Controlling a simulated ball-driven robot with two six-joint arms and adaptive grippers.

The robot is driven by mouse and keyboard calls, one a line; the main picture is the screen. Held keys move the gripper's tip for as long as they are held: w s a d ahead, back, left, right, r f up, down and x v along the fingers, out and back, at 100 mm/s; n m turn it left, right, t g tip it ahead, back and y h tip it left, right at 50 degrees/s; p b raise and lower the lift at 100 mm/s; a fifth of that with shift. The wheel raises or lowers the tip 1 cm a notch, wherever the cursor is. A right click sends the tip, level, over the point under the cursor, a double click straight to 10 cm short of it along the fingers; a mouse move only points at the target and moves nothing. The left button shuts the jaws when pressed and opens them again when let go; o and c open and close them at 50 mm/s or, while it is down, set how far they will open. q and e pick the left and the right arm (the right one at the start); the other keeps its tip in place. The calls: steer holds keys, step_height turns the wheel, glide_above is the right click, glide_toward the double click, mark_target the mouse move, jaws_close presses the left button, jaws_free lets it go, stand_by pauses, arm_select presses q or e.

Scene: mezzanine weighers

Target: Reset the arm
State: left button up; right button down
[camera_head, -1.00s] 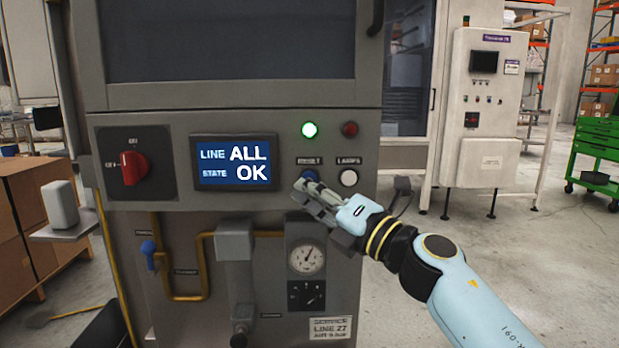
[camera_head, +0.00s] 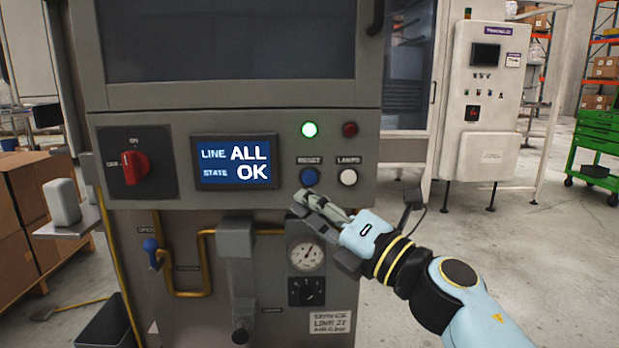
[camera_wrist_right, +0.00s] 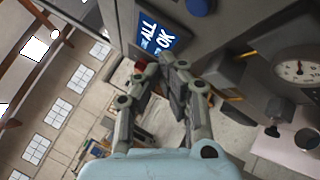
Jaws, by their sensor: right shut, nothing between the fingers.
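My right gripper (camera_head: 303,202) is shut and empty, just below the blue RESET button (camera_head: 309,177) on the grey machine panel, apart from it. In the right wrist view its fingers (camera_wrist_right: 166,60) meet at the tips, and the blue button (camera_wrist_right: 199,6) shows at the top edge. The display (camera_head: 236,162) reads LINE ALL, STATE OK. The green lamp (camera_head: 310,129) is lit and the red lamp (camera_head: 350,129) is dark. The white LAMPS button (camera_head: 348,177) is right of RESET. My left gripper is not in view.
A red rotary switch (camera_head: 134,167) is at the panel's left. Below the panel are a pressure gauge (camera_head: 307,256), a black knob (camera_head: 307,292), yellow pipes (camera_head: 203,262) and a blue-handled valve (camera_head: 151,252). Cardboard boxes (camera_head: 22,215) stand at the left.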

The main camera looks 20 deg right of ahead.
steer(key=shift+f, duration=0.1)
stand_by(0.4)
steer(key=s+d+f+m+g+h, duration=0.25)
steer(key=s+f+m, duration=0.25)
steer(key=f, duration=0.9)
steer(key=s+d+f+m+g+h, duration=0.25)
steer(key=s+d+f+m, duration=0.2)
steer(key=f, duration=0.85)
steer(key=s+d+f+m+g+h, duration=0.1)
steer(key=s+d+f+m+h, duration=0.15)
steer(key=s+f+m, duration=0.75)
steer(key=s+d+f+m+g+h, duration=0.1)
steer(key=s+d+f+m+g, duration=0.1)
steer(key=s+f, duration=0.5)
steer(key=s+d+f+m+g+h, duration=0.1)
steer(key=s+f+m+g, duration=0.4)
steer(key=s, duration=0.9)
steer(key=s+d+f+m+g+h, duration=0.1)
steer(key=s+d+f+m+g, duration=0.1)
steer(key=s+f, duration=0.8)
steer(key=shift+s+d+f+m+g, duration=0.45)
steer(key=shift+m+g, duration=0.2)
steer(key=shift+g, duration=0.55)
steer(key=shift+w+a, duration=0.1)
